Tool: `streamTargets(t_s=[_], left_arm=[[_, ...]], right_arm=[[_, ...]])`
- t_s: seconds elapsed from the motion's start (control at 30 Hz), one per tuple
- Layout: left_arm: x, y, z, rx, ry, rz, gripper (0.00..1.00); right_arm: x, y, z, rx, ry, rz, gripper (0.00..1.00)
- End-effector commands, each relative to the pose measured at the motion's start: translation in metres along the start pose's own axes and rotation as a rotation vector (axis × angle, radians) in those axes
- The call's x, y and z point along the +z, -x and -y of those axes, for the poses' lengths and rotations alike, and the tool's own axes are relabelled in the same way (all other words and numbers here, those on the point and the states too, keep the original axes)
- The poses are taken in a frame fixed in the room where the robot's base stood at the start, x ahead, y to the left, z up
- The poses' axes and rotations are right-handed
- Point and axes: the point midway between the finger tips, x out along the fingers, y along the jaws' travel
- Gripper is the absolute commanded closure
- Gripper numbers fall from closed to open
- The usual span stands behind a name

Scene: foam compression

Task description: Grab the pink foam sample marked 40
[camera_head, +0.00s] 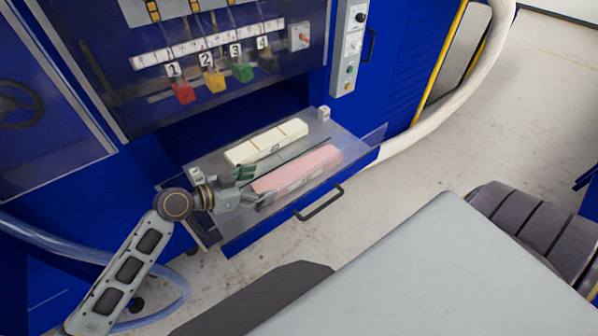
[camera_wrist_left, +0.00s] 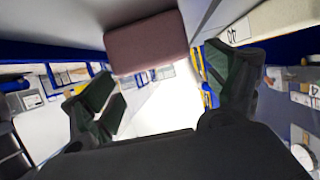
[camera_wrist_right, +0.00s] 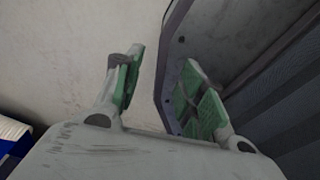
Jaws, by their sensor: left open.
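A long pink foam block (camera_head: 298,170) lies in the open drawer (camera_head: 357,152), on the side by the handle. The marking on its side is too blurred to read. My left gripper (camera_head: 250,187) is open at the block's left end, with one finger toward each long side. In the left wrist view the pink block's end (camera_wrist_left: 147,42) shows ahead, between and beyond the fingers (camera_wrist_left: 160,78). A cream foam block (camera_head: 267,142) lies parallel behind it; its dark mark also shows in the left wrist view (camera_wrist_left: 236,33). My right gripper (camera_wrist_right: 162,65) is open and empty.
A thin dark divider (camera_head: 287,154) runs between the two foam blocks. Small white blocks stand at the drawer's left (camera_head: 196,174) and back right (camera_head: 323,114). A dark handle (camera_head: 320,204) juts from the drawer front. The blue machine's control panel (camera_head: 348,45) stands behind.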

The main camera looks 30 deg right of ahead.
Motion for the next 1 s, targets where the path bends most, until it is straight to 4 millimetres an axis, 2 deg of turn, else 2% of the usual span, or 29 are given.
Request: streamTargets(t_s=[0.17, 0.5, 1.0], left_arm=[[-0.002, -0.016, -0.001, 0.001, 0.0, 0.0, 0.12], [0.0, -0.043, -0.001, 0.001, 0.0, 0.0, 0.12], [0.001, -0.045, -0.001, 0.0, 0.0, 0.0, 0.12]], right_arm=[[-0.003, 0.008, 0.002, -0.002, -0.001, -0.002, 0.6], [-0.006, 0.014, 0.02, -0.022, -0.006, -0.004, 0.6], [-0.001, 0.014, 0.01, -0.011, -0.002, 0.001, 0.6]])
